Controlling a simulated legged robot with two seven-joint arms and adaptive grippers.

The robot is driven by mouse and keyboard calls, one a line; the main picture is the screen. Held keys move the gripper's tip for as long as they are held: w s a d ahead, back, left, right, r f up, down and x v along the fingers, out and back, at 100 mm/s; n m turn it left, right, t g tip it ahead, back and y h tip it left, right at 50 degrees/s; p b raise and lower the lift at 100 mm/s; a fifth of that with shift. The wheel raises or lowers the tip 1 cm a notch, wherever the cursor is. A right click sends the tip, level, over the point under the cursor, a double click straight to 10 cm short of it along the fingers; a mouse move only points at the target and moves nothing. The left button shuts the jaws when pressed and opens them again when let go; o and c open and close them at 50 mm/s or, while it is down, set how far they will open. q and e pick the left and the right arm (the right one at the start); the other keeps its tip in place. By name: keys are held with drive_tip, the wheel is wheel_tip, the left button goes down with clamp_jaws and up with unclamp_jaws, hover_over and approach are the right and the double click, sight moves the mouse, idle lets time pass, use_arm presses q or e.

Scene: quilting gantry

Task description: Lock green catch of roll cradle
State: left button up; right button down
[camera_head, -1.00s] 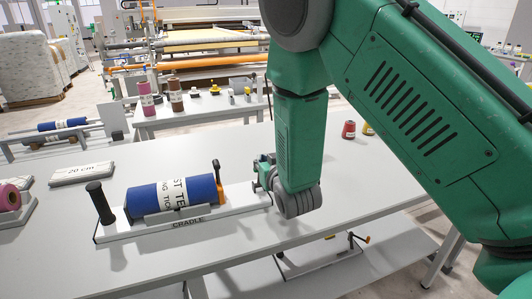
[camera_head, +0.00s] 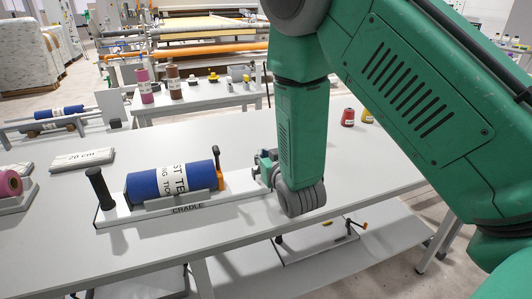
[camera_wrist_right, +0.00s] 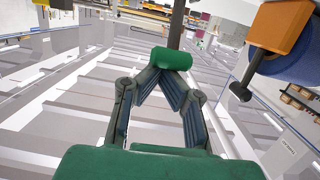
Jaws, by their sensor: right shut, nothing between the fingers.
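The white roll cradle (camera_head: 187,210) lies on the grey table and bears a blue roll (camera_head: 160,183) with a white printed band. A black post (camera_head: 100,188) stands at its left end, and an orange catch (camera_head: 219,180) with a dark lever is at the roll's right end. In the right wrist view a green catch grip (camera_wrist_right: 171,59) sits on a dark lever, right at my fingertips. My right gripper (camera_wrist_right: 154,75) is shut and empty; I cannot tell whether it touches the grip. In the head view my right arm and wrist hide most of this gripper. My left gripper is out of view.
The orange catch (camera_wrist_right: 281,27) and the blue roll also show at upper right in the wrist view, close to my gripper. A 20 cm block (camera_head: 83,160) and a pink roll (camera_head: 9,184) lie at left. Red (camera_head: 348,117) and yellow spools stand behind my arm. The table's front is clear.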

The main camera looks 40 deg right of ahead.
drive_tip(key=shift+a+r, duration=0.1)
drive_tip(key=shift+a, duration=0.1)
wheel_tip(320, 180, up, 4)
drive_tip(key=w+d+p, duration=0.1)
drive_tip(key=p, duration=0.3)
drive_tip(key=s+a+f+b, duration=0.1)
drive_tip(key=s+a+b, duration=0.1)
drive_tip(key=s, duration=0.7)
drive_tip(key=shift+s+a+f, duration=0.15)
drive_tip(key=shift+s+a, duration=0.15)
drive_tip(key=shift+a, duration=0.05)
